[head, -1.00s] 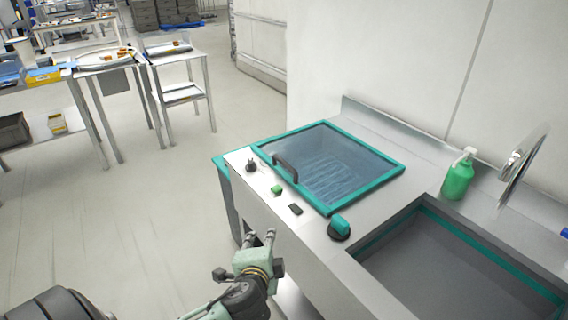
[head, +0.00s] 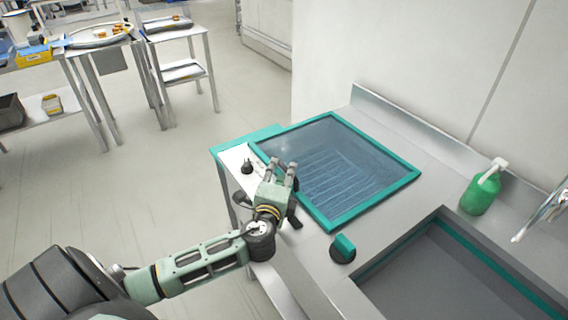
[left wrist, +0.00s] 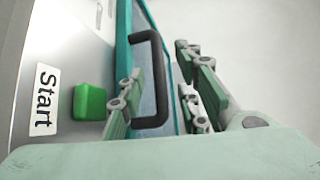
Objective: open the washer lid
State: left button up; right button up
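The washer lid (head: 335,165) is a teal-framed, dark see-through panel lying flat and shut in the metal counter. Its black curved handle is mostly hidden by my left gripper in the head view. The handle (left wrist: 163,80) shows clearly in the left wrist view, standing off the lid's teal edge. My left gripper (head: 284,166) is open over the front left edge of the lid, at the handle. In the left wrist view its fingers (left wrist: 160,68) appear on either side of the handle, apart. I cannot tell whether they touch it. My right gripper is not in view.
A green button (left wrist: 90,102) beside a "Start" label and a dark knob (head: 247,167) are close to the gripper. A teal knob (head: 343,246) sits between lid and sink (head: 440,275). A green soap bottle (head: 481,190) stands behind. A wall rises behind the counter.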

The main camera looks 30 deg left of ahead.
aim_at(283, 169)
pick_arm(q)
jog(key=x, duration=0.3)
jog(key=shift+w+f, duration=0.15)
jog(key=shift+w, duration=0.1)
jog(key=shift+w+a, duration=0.15)
jog(key=shift+c, duration=0.8)
jog(key=c, duration=0.4)
grip_shut()
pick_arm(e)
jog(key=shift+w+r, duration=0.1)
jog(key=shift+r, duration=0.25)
